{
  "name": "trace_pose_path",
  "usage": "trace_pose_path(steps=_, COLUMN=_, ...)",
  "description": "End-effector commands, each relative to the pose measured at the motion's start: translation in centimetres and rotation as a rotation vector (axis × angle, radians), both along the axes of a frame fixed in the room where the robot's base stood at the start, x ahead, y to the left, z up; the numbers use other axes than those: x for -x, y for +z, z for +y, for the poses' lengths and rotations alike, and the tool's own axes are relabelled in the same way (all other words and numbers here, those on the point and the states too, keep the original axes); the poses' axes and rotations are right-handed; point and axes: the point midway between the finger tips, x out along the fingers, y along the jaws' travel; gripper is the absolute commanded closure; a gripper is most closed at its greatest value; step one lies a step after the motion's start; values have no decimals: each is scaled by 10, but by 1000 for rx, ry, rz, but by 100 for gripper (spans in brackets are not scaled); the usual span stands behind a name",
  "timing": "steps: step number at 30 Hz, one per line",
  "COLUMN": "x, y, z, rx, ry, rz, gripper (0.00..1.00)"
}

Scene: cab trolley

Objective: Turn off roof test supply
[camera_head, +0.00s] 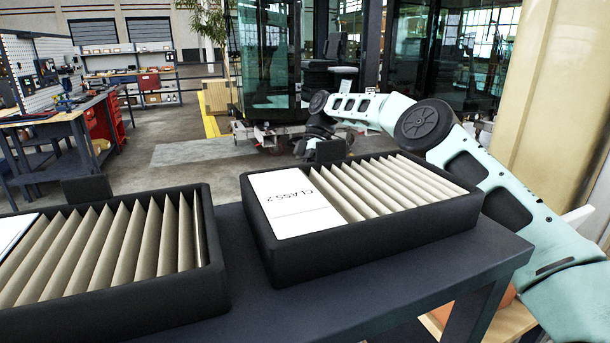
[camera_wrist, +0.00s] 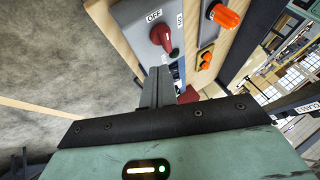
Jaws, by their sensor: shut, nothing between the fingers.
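In the wrist view, a grey switch box (camera_wrist: 135,14) with a red rotary handle (camera_wrist: 163,38) is mounted on a wooden board. A label reading OFF is above the handle, and a second label at its right is only partly readable. My gripper (camera_wrist: 162,72) is shut and empty, its fingertips just below the red handle in the picture. I cannot tell whether they touch it. In the head view my arm reaches away past the table, and the gripper and switch box cannot be made out there.
An orange lamp or button (camera_wrist: 226,16) and a small orange double socket (camera_wrist: 205,59) are on the board beside the switch. In the head view, two black filter trays, left (camera_head: 130,300) and right (camera_head: 370,250), stand on a dark table (camera_head: 245,290). A glazed cab (camera_head: 265,60) stands behind.

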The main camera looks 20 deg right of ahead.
Motion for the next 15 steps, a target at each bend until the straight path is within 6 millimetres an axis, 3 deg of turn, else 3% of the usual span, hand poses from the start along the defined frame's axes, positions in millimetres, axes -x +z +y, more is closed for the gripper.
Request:
trace_pose_path(steps=6, x=-9, y=15, z=-7, rx=-2, ry=-4, rz=-5, gripper=100)
trace_pose_path(steps=15, x=-12, y=21, z=-11, rx=-2, ry=-4, rz=-5, gripper=100)
